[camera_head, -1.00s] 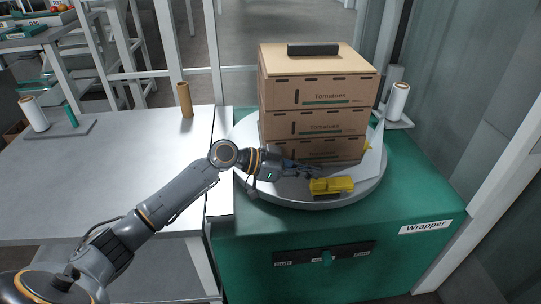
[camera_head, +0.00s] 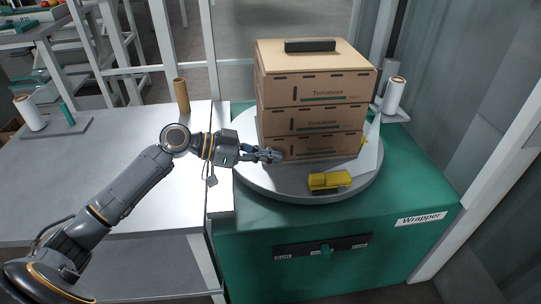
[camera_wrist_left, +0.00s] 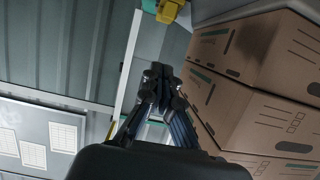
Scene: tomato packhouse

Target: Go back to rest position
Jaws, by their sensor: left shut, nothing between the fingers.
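My left gripper (camera_head: 272,155) is shut and empty. It is over the left part of the round grey turntable (camera_head: 285,188), close to the left side of the stacked tomato boxes (camera_head: 315,120). In the left wrist view the shut fingers (camera_wrist_left: 160,85) point away from the camera, with the boxes (camera_wrist_left: 255,80) to their right. I cannot tell whether the fingers touch the boxes. My right gripper does not show in any view.
A yellow tool (camera_head: 330,181) lies on the turntable's front. The green wrapper machine (camera_head: 300,232) carries the turntable. A black object (camera_head: 310,45) lies on the top box. A brown tube (camera_head: 181,96) stands on the grey table (camera_head: 110,175), whose middle is clear.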

